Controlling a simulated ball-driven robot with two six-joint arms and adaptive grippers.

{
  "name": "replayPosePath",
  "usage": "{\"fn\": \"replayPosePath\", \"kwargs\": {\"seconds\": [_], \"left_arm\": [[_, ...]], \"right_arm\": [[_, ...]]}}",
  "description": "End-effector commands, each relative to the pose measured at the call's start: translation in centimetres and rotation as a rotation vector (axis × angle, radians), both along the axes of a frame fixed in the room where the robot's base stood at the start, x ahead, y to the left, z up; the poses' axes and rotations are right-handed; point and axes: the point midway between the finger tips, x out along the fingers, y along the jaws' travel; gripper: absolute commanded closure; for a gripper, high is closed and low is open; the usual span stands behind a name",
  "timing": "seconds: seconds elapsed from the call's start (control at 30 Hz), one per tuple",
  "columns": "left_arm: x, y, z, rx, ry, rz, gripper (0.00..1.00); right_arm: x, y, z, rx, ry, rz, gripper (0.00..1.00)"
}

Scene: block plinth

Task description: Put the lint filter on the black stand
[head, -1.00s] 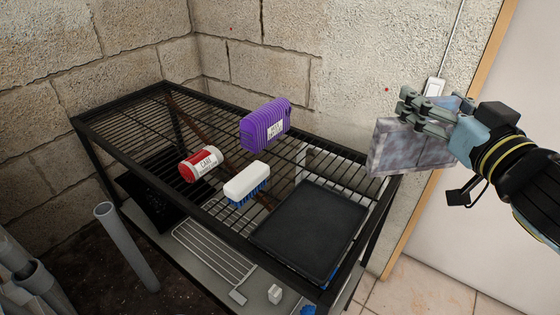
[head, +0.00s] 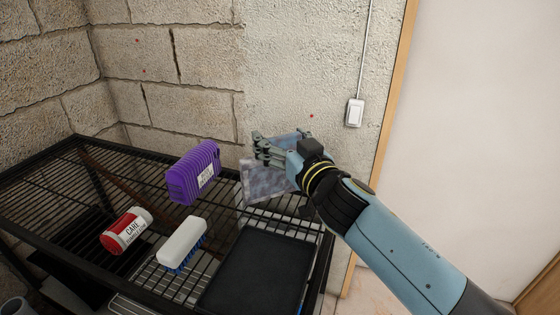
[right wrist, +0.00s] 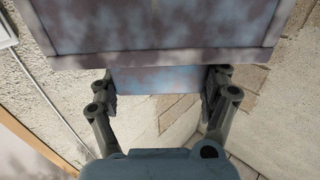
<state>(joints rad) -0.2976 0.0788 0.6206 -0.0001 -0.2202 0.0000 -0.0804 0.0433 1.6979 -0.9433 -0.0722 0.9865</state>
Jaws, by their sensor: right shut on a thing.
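The lint filter (head: 262,182) is a flat, mottled grey-purple panel with a raised frame. My right gripper (head: 268,150) is shut on its upper part and holds it upright above the back right of the rack. In the right wrist view the lint filter (right wrist: 155,25) sits between the two fingers, its narrower tab gripped. The black stand (head: 258,270) looks like a flat, dark square slab on the rack's right end, with nothing on it. The filter is behind and above it, apart from it. My left gripper is not in view.
The black wire rack (head: 62,165) bears a purple ribbed box (head: 190,176), a red and white can (head: 126,231) and a white brush with blue bristles (head: 182,241), all left of the stand. A rough wall (head: 300,60) with a switch (head: 355,112) stands close behind.

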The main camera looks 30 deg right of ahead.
Motion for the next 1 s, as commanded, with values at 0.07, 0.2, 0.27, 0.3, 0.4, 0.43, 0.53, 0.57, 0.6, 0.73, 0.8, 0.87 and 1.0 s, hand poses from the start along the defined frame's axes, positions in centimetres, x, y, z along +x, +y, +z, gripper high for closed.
{"fn": "replayPosePath", "kwargs": {"seconds": [0.07,0.2,0.27,0.3,0.4,0.43,0.53,0.57,0.6,0.73,0.8,0.87,1.0], "left_arm": [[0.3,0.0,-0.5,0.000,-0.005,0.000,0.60],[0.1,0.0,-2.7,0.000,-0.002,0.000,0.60],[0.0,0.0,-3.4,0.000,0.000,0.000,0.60],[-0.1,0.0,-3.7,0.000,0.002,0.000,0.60],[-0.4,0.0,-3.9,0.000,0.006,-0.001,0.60],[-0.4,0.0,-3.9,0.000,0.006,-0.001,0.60],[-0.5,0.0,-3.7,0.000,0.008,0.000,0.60],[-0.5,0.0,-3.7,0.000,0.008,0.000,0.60],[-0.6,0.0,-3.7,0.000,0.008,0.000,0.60],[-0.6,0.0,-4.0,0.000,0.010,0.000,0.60],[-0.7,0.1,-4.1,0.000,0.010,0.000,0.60],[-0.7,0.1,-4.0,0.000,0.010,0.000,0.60],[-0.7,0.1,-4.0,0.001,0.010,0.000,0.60]], "right_arm": [[0.2,0.1,-0.6,0.000,0.000,0.000,0.59],[0.1,0.1,-2.9,-0.001,0.001,0.000,0.59],[0.1,0.1,-3.7,-0.001,0.000,0.000,0.59],[0.1,0.1,-4.0,-0.001,0.000,0.000,0.59],[0.1,0.1,-4.2,-0.001,-0.001,0.000,0.59],[0.1,0.1,-4.2,-0.001,-0.001,0.000,0.59],[0.1,0.1,-4.0,0.000,-0.001,0.000,0.59],[0.1,0.1,-4.0,0.000,-0.001,0.000,0.59],[0.1,0.1,-4.0,0.000,-0.001,0.000,0.59],[0.1,0.1,-4.3,0.000,-0.001,0.000,0.59],[0.1,0.0,-4.3,0.000,0.000,0.000,0.17],[0.1,0.0,-4.3,0.000,0.000,0.000,0.09],[0.1,0.0,-4.3,0.000,-0.001,0.000,0.00]]}}
